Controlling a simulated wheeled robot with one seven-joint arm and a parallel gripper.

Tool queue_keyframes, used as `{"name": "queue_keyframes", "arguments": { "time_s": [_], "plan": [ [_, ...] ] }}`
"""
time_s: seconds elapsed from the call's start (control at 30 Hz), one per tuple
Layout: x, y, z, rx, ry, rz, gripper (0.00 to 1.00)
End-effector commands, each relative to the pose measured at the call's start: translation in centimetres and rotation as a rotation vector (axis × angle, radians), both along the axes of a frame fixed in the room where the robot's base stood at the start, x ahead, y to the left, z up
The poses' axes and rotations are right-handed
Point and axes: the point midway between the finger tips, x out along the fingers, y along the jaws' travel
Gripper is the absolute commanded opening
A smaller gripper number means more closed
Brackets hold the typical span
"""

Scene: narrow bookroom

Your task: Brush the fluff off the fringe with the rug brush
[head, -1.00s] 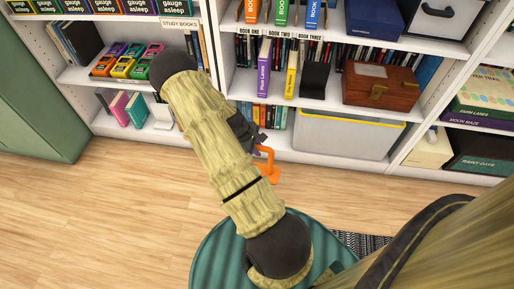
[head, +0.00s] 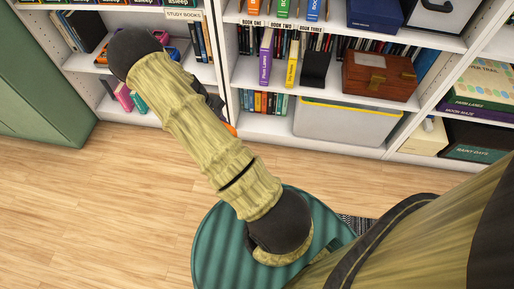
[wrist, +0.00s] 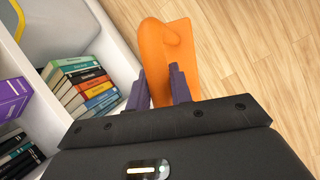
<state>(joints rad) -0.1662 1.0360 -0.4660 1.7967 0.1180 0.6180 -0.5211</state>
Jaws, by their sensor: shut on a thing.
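My gripper (wrist: 160,85) is shut on an orange thing (wrist: 172,55), which I take to be the rug brush. In the wrist view it stands out between the two dark fingers over the wood floor. In the head view only a small orange edge of the brush (head: 232,130) shows beside my arm, which hides the rest and most of the gripper. A small piece of a dark patterned rug (head: 360,225) shows at the lower right, mostly covered by my body. I cannot make out its fringe or any fluff.
White bookshelves (head: 275,128) run along the back, with books, a brown box (head: 378,76) and a grey bin (head: 345,122). In the wrist view the shelf and books (wrist: 85,88) are close, left of the brush. A green cabinet (head: 40,90) stands at left. The wood floor (head: 110,210) is clear.

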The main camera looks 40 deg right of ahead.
Motion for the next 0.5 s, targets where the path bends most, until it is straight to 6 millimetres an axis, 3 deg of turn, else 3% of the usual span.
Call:
{"name": "queue_keyframes", "arguments": {
  "time_s": [0.03,0.2,0.5],
  "plan": [
    [0.7,1.6,2.0,0.001,-0.003,-0.021,0.03],
    [2.0,6.4,5.8,0.004,0.003,-0.112,0.03],
    [2.6,12.4,10.4,0.002,0.024,-0.217,0.03]
  ]
}}
